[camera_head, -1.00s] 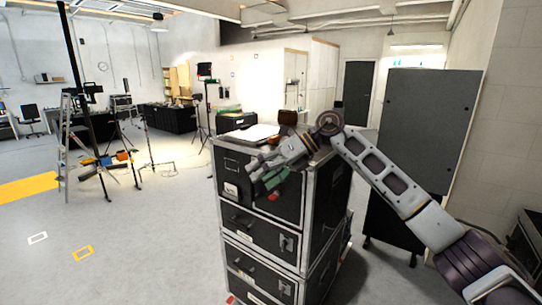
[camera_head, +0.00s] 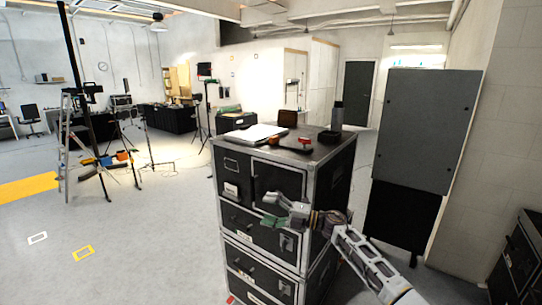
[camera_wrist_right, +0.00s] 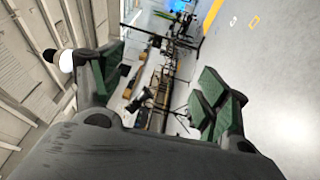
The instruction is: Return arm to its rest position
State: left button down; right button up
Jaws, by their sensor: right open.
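My right gripper (camera_head: 272,211) is in front of the black flight case (camera_head: 237,168) in the head view, at the height of its upper drawers and below its top. Its arm comes in from the bottom right. In the right wrist view my right gripper (camera_wrist_right: 160,88) has its green-padded fingers spread wide, with nothing between them. On the case top lie white papers (camera_head: 254,134), and beside them stands a dark upright cylinder (camera_head: 337,117). A small red-topped item (camera_head: 304,141) sits on a dark tray there. My left gripper is not in the head view.
A tall grey panel (camera_head: 427,130) stands right of the case. Another black case (camera_head: 522,262) is at the lower right edge. A ladder (camera_head: 68,140) and tripods stand at the left. The grey floor (camera_head: 130,245) left of the case is mostly clear.

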jog(key=s+d+f+m+t+h, duration=0.25)
jog(key=d+f+m, duration=0.3)
jog(key=f, duration=0.75)
jog(key=s+d+f+m+t+h, duration=0.1)
jog(key=d+f+m+t+h, duration=0.25)
jog(key=f+m, duration=0.65)
jog(key=s+d+f+m+t+h, duration=0.1)
jog(key=d+f+m+t+h, duration=0.3)
jog(key=f, duration=1.1)
jog(key=s+d+f+m+g+h, duration=0.3)
jog(key=s+d+f, duration=0.1)
jog(key=s+f, duration=0.6)
jog(key=s+d+f+m+g+h, duration=0.2)
jog(key=s+d+f, duration=0.3)
jog(key=s+f, duration=0.5)
jog(key=s+d+f+m+g+h, duration=0.1)
jog(key=s+f, duration=0.5)
jog(key=s, duration=0.8)
jog(key=s+d+f+m+g+h, duration=0.1)
jog(key=s+f+g, duration=0.4)
jog(key=s, duration=0.9)
jog(key=s+d+f+m+g+h, duration=0.1)
jog(key=s+d+f+m+g, duration=0.2)
jog(key=s+f, duration=0.4)
jog(key=s+m, duration=0.1)
jog(key=s, duration=0.6)
jog(key=shift+f, duration=0.4)
